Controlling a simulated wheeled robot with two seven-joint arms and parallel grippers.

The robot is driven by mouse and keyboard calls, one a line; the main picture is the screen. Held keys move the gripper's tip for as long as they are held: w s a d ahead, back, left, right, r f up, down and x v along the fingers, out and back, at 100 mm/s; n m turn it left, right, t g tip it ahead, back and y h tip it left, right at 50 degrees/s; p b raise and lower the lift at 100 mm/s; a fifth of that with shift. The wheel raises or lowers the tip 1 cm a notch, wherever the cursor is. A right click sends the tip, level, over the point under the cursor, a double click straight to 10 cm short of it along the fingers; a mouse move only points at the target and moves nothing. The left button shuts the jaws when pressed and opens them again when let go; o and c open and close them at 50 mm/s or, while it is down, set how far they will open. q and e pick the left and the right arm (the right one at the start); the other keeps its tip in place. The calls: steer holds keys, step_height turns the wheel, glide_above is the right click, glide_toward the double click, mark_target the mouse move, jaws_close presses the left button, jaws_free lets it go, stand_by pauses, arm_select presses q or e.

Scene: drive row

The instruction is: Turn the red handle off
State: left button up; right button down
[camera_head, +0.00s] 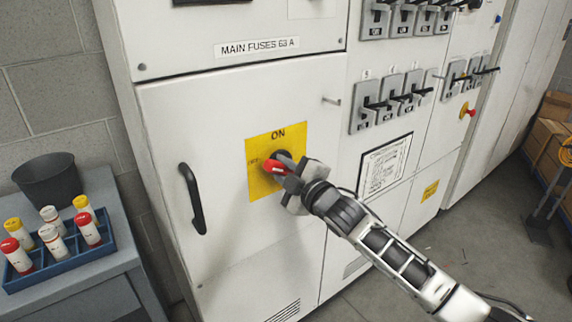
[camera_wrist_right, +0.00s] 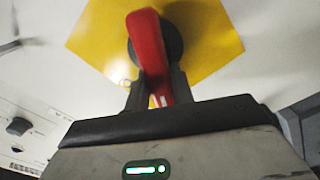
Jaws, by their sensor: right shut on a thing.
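The red handle (camera_head: 272,166) sits on a dark round hub in a yellow plate (camera_head: 260,189) on the white cabinet door. The plate reads ON at the top, with a small, hard-to-read mark at its left. In the head view the handle's red part shows left of my right gripper (camera_head: 287,172), which hides some of it. In the right wrist view the red handle (camera_wrist_right: 149,45) runs from the hub down between the fingers of my right gripper (camera_wrist_right: 158,90), which is shut on it. My left gripper is out of view.
A black door pull (camera_head: 193,198) is left of the plate. Rows of grey switches (camera_head: 390,100) are on the panels to the right. A grey bench at left holds a black bin (camera_head: 47,180) and a blue rack (camera_head: 66,263) of capped tubes. Open floor lies at right.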

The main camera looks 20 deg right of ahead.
steer(key=n, duration=0.3)
steer(key=shift+a+f+n, duration=0.2)
steer(key=shift+f+n, duration=0.35)
steer(key=shift+n, duration=0.85)
steer(key=shift+s+f+n, duration=0.1)
steer(key=shift+n, duration=0.2)
steer(key=c, duration=1.2)
jaws_free()
steer(key=b+v, duration=0.1)
steer(key=v, duration=1.5)
steer(key=shift+b, duration=0.4)
